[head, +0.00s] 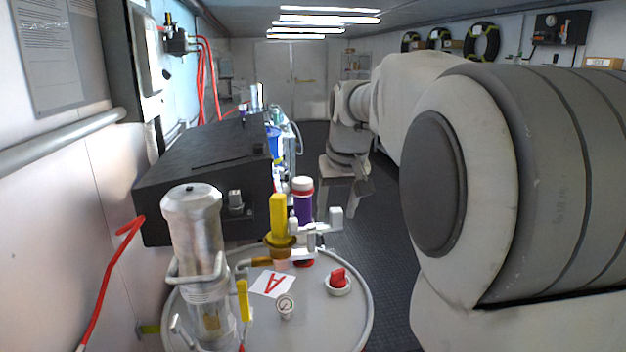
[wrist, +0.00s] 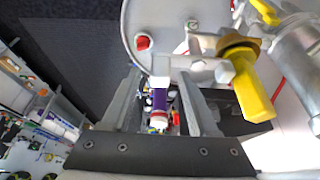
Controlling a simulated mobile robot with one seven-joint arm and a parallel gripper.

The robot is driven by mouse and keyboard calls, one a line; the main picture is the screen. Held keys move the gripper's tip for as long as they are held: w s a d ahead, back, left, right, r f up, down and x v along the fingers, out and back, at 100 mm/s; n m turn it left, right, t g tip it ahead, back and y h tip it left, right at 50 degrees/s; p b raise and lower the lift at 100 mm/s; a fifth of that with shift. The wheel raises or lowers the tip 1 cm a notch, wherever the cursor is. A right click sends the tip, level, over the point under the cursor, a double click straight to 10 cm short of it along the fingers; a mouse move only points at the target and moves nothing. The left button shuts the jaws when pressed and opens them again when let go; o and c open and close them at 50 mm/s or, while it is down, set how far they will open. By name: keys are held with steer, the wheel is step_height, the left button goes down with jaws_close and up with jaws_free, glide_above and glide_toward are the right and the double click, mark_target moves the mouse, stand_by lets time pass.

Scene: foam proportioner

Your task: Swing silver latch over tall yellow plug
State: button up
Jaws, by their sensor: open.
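The tall yellow plug (head: 279,212) stands upright on the round grey lid. In the wrist view the yellow plug (wrist: 252,92) is at the right, outside my fingers. The silver latch (head: 318,230) is beside the plug, to its right, with a pale block at its end. The silver latch (wrist: 221,72) also shows near the plug in the wrist view. It does not lie over the plug's top. My gripper (head: 340,198) is open, beyond and right of the plug. In the wrist view my gripper (wrist: 157,80) has its fingers apart, touching neither plug nor latch.
The round grey lid (head: 345,312) carries a red knob (head: 339,278), a gauge (head: 286,305) and a clear cylinder (head: 194,225). A purple bottle (head: 302,205) stands behind the plug. A black box (head: 205,170) is at the left. Dark floor (head: 375,260) is clear at right.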

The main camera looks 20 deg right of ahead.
steer(key=p+v, duration=0.1)
steer(key=v, duration=1.5)
steer(key=shift+s+r, duration=0.15)
steer(key=shift+r, duration=0.2)
steer(key=s+a+f+n, duration=0.1)
steer(key=s+a+f, duration=0.5)
steer(key=s+f, duration=0.3)
steer(key=s+a+f+n+t+y, duration=0.1)
steer(key=s+a+f, duration=0.5)
steer(key=f, duration=0.6)
steer(key=s, duration=0.2)
steer(key=shift+s+a+f, duration=0.2)
steer(key=shift+s, duration=0.15)
